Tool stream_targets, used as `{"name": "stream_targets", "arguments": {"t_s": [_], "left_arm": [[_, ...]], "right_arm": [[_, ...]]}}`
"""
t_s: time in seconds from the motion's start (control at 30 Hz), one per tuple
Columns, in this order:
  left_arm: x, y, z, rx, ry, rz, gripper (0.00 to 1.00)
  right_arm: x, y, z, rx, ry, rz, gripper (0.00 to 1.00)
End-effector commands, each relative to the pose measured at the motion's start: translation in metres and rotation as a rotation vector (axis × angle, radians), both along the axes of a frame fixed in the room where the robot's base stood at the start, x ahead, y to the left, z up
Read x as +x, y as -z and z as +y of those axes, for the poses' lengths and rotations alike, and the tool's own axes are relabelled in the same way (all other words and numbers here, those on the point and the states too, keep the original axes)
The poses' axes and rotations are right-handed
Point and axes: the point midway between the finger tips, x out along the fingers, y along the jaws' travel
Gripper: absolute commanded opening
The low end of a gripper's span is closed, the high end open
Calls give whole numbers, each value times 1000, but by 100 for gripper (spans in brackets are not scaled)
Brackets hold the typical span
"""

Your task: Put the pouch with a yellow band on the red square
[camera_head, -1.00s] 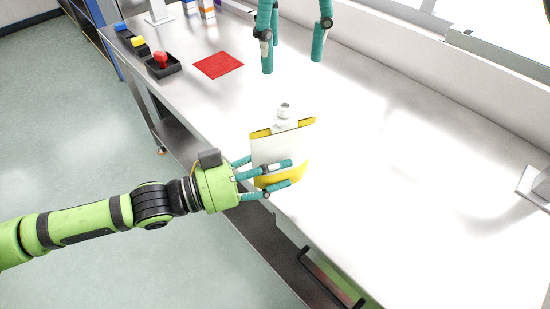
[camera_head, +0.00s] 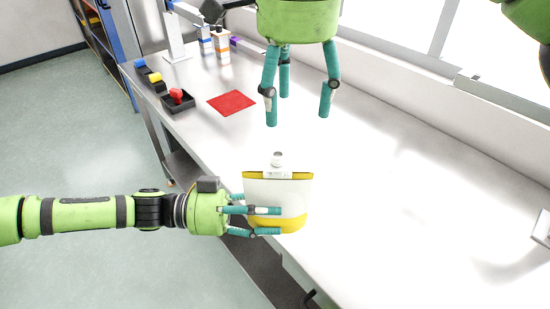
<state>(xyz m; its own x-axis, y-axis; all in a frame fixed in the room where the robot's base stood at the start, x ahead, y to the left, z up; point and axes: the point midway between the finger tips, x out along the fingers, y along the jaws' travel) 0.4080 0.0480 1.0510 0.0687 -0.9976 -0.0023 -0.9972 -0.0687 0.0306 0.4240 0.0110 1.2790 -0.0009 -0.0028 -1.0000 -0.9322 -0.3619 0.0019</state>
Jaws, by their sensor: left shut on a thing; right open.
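The pouch with a yellow band (camera_head: 288,190) is white, with yellow at its top and bottom and a pale cap on top. It is upright in my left gripper (camera_head: 278,222), whose teal fingers are shut on it from the left. Whether its base touches the table cannot be told. The red square (camera_head: 231,103) lies flat and bare on the table, up and left of the pouch. My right gripper (camera_head: 298,118) is open and empty above the table, its fingers pointing down, to the right of the red square.
The long metal table (camera_head: 400,200) is mostly clear to the right. A black tray with a red thing (camera_head: 177,99) and blue and yellow items stand at its left edge. Small bottles (camera_head: 222,50) stand at the back. A wall and window run along the right.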

Motion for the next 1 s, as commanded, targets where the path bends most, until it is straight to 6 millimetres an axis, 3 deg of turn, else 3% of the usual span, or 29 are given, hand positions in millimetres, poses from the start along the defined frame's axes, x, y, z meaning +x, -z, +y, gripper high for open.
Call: {"name": "stream_targets", "arguments": {"t_s": [0.23, 0.47, 1.0], "left_arm": [[0, 0, 0, -1, -1, 0, 21], [0, 0, 0, -1, -1, -1, 21], [0, 0, 0, -1, -2, -1, 21]], "right_arm": [[-11, 16, 14, 1, 215, 1, 62], [-13, 32, 16, 1, 271, 0, 62], [-13, 123, 16, 2, 269, -1, 62]]}}
